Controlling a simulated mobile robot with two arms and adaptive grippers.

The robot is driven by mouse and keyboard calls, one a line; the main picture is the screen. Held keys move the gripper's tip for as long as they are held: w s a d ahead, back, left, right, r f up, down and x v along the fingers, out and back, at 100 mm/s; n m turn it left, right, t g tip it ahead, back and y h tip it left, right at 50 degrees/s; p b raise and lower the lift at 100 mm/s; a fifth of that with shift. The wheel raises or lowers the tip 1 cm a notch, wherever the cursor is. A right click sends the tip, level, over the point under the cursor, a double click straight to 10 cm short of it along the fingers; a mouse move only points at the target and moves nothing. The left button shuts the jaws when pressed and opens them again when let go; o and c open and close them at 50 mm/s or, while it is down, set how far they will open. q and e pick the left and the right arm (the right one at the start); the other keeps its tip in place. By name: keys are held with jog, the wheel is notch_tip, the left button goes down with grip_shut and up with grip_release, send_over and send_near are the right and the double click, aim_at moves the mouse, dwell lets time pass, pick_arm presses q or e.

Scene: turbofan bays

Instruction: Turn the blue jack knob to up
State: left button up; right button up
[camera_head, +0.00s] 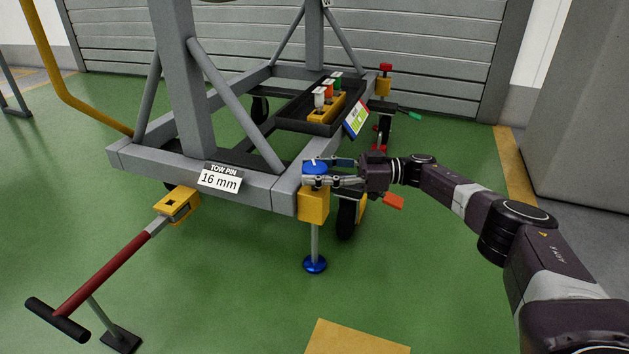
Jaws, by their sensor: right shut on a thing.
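The blue jack knob (315,168) sits on top of a yellow jack body (313,204) at the near corner of the grey stand frame. A rod runs down from the jack to a round blue foot (315,264) at the floor. My right gripper (318,172) reaches in from the right, with its fingers on either side of the knob, shut on it. The fingers hide part of the knob, and any marking on it cannot be made out. My left gripper is not in the view.
A red tow bar (105,273) with a yellow head and black handle stands at the left, beside a "TOW PIN 16 mm" sign (220,178). A dark tray (297,120) with colored-top pieces sits on the frame. A second jack with a red knob (385,68) stands behind. Green floor (440,290) is open at the right.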

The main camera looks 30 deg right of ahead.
aim_at(313, 166)
jog(key=shift+a+n+g+b, duration=0.1)
jog(key=shift+n+g+b, duration=0.25)
jog(key=shift+b, duration=0.2)
jog(key=shift+r, duration=0.15)
jog(key=o, duration=1.2)
jog(key=shift+c, duration=0.2)
notch_tip(313, 166, up, 10)
jog(key=shift+f, duration=0.1)
jog(key=shift+a, duration=0.1)
